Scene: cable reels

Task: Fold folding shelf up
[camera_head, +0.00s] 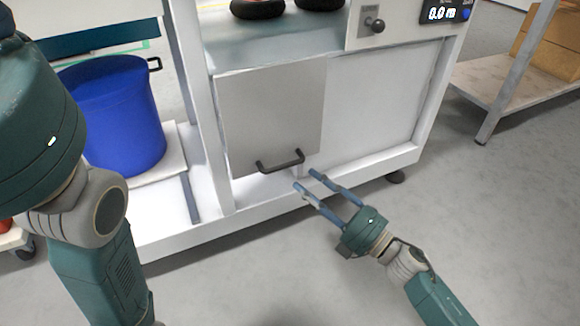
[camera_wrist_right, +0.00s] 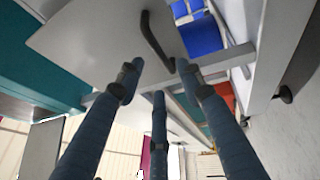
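The folding shelf (camera_head: 272,110) is a light grey panel hanging down flat against the front of the white bench. Its dark handle (camera_head: 280,161) is at the panel's lower edge. In the right wrist view the panel (camera_wrist_right: 95,38) and handle (camera_wrist_right: 155,45) lie just beyond my fingers. My right gripper (camera_head: 307,180) has its blue fingers spread, with nothing between them. Its tips are just below and right of the handle, apart from it in the head view. My left arm shows at the left, but its gripper is not visible.
The white bench frame (camera_head: 202,105) stands around the shelf, with a dark knob (camera_head: 377,25) and a display (camera_head: 440,12) at upper right. A blue bin (camera_head: 112,118) stands left. Another rack (camera_head: 500,85) stands right. Grey floor in front is clear.

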